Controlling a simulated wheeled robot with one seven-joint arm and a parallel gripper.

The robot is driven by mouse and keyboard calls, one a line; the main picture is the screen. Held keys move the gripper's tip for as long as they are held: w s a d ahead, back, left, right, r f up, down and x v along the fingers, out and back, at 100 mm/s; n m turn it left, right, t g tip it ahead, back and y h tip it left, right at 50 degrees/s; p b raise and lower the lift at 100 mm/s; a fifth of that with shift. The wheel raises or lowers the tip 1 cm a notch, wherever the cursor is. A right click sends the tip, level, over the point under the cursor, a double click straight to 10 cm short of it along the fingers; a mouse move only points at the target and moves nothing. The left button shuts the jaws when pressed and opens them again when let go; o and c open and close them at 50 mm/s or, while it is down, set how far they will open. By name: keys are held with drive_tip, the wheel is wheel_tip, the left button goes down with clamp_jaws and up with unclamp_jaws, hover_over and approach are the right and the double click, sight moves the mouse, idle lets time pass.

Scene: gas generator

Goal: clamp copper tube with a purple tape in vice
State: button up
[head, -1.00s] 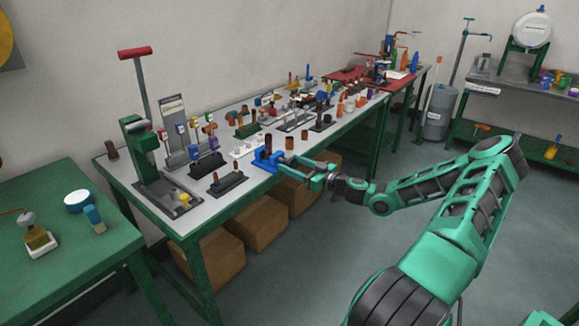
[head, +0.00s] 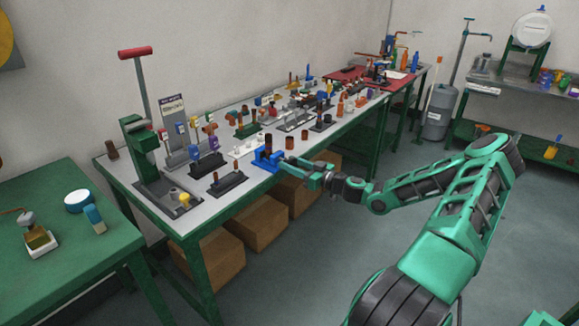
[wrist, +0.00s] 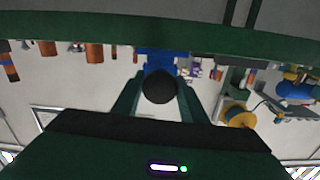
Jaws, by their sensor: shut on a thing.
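The blue vice (head: 264,163) stands at the front edge of the grey-topped workbench. A short dark copper-coloured tube (head: 268,142) stands upright at its jaws; any purple tape on it is too small to make out, and I cannot tell how tightly it sits. My gripper (head: 290,166) is at the vice's front side, level with the bench top. In the wrist view, my gripper (wrist: 159,98) is shut on a dark round knob (wrist: 159,87), which appears to be the vice's handle. The blue vice body (wrist: 155,58) shows just beyond the knob.
Dark-based stands with upright tubes (head: 228,184) are left of the vice. Brown cylinders (head: 291,142) stand to its right. A green press with a red handle (head: 135,53) is at the bench's left end. Cardboard boxes (head: 258,222) sit below. The floor in front is open.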

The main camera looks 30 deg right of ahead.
drive_tip(key=m, duration=0.9)
drive_tip(key=shift+d, duration=0.1)
drive_tip(key=m, duration=0.5)
drive_tip(key=shift+m, duration=0.4)
drive_tip(key=m, duration=0.4)
drive_tip(key=shift+d+m, duration=0.1)
drive_tip(key=shift+m, duration=0.2)
drive_tip(key=shift+o, duration=0.2)
drive_tip(key=m, duration=0.4)
drive_tip(key=shift+f+m, duration=0.1)
drive_tip(key=shift+m, duration=0.2)
drive_tip(key=m, duration=0.4)
drive_tip(key=shift+c, duration=0.2)
drive_tip(key=m, duration=1)
